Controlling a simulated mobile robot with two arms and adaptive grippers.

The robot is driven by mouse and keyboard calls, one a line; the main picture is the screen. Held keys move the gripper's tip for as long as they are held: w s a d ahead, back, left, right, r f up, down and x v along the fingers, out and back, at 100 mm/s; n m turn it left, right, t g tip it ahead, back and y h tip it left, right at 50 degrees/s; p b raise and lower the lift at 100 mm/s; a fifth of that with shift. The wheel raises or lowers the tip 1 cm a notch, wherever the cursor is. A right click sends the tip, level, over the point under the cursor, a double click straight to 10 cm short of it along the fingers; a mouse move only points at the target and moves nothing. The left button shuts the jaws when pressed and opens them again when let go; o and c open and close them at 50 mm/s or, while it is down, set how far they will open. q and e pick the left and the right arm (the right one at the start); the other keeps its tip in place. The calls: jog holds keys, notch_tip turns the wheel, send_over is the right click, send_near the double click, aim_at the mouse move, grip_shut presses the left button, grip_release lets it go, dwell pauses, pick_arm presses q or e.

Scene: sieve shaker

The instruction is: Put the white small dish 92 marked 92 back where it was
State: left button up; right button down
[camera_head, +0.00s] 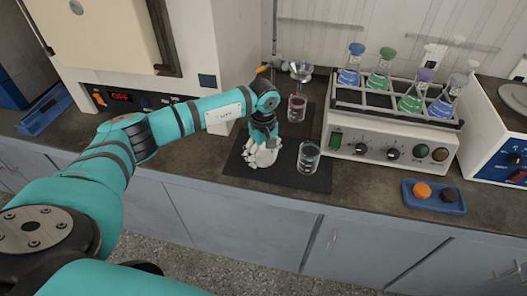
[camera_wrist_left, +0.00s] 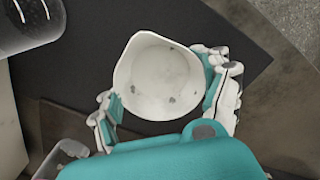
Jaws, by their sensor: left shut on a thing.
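The white small dish (camera_wrist_left: 160,75) shows in the left wrist view as a round white bowl with a spout and a few grey specks inside. My left gripper (camera_wrist_left: 168,100) is shut on it, one finger on each side. In the head view my left gripper (camera_head: 262,155) is over the left part of the black mat (camera_head: 292,178) and mostly hides the dish. I cannot tell whether the dish touches the mat. No 92 mark is readable. My right gripper is not in view.
A glass beaker (camera_head: 309,157) stands on the mat just right of my left gripper. Behind are a container of pink liquid (camera_head: 297,107) and a metal funnel (camera_head: 300,70). A shaker with several flasks (camera_head: 393,125) and a blue tray (camera_head: 434,196) stand to the right.

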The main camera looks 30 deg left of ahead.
aim_at(263, 158)
pick_arm(q)
jog(key=shift+f+b, duration=0.2)
jog(key=shift+b, duration=0.1)
jog(key=o, duration=1.5)
jog(key=shift+r, duration=0.1)
jog(key=shift+c, duration=0.2)
jog(key=shift+r, duration=0.1)
jog(key=shift+r+p, duration=0.2)
jog(key=shift+p, duration=0.15)
notch_tip(263, 158, up, 12)
jog(key=b, duration=0.2)
jog(key=shift+f, duration=0.15)
